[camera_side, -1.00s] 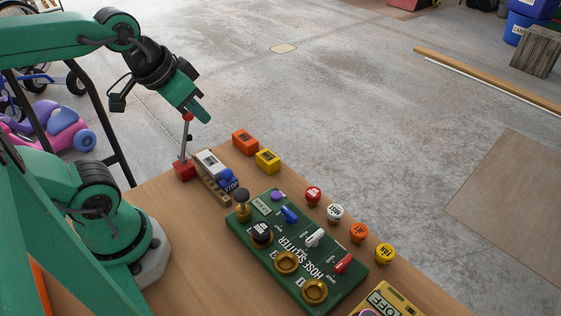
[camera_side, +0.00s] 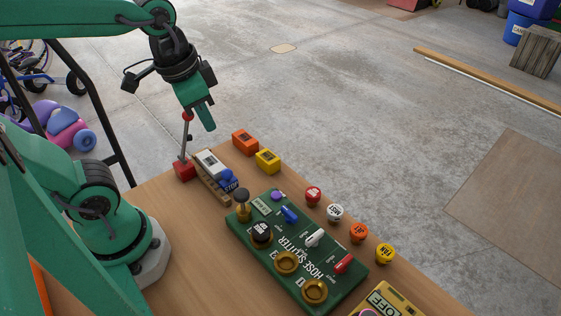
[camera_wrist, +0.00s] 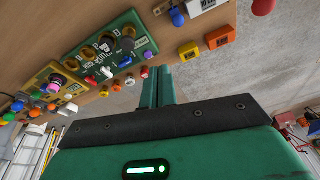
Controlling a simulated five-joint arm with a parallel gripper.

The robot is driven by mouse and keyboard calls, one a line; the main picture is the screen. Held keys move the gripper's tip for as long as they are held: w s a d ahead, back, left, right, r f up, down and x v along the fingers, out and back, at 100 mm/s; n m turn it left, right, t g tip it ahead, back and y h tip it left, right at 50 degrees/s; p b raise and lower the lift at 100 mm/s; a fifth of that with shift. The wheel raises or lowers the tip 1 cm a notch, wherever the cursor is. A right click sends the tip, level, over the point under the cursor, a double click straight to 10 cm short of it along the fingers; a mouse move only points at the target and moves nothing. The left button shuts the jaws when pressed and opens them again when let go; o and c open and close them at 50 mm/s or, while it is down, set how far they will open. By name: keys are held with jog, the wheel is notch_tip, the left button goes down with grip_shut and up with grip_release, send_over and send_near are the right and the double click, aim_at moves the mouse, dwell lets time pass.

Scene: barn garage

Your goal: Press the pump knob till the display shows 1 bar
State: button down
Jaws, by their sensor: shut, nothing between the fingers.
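A dark round knob on a brass stem (camera_side: 242,196) stands at the near left corner of the green hose splitter panel (camera_side: 330,285); it looks like the pump knob. A small pale display (camera_side: 262,206) sits beside it on the panel; its reading is too small to make out. The panel also shows in the wrist view (camera_wrist: 98,68). My gripper (camera_side: 209,126) is shut and empty, pointing down in the air beyond and above the knob, apart from it. In the wrist view my gripper (camera_wrist: 157,72) has its fingers together.
A red-knobbed lever (camera_side: 187,117) on a red base stands close to my gripper in the picture. Orange (camera_side: 245,142) and yellow (camera_side: 268,161) blocks and a blue-ended switch (camera_side: 228,182) lie near. Several labelled knobs line the table's right edge. A yellow box (camera_side: 393,300) shows OFF.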

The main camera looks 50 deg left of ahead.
jog(key=d+m+g, duration=0.2)
jog(key=m+g, duration=0.1)
jog(key=m+g+y, duration=0.3)
jog(key=m+g, duration=0.4)
jog(key=m, duration=0.1)
send_over(245, 192)
jog(key=shift+f, duration=1.2)
jog(key=shift+f, duration=4.4)
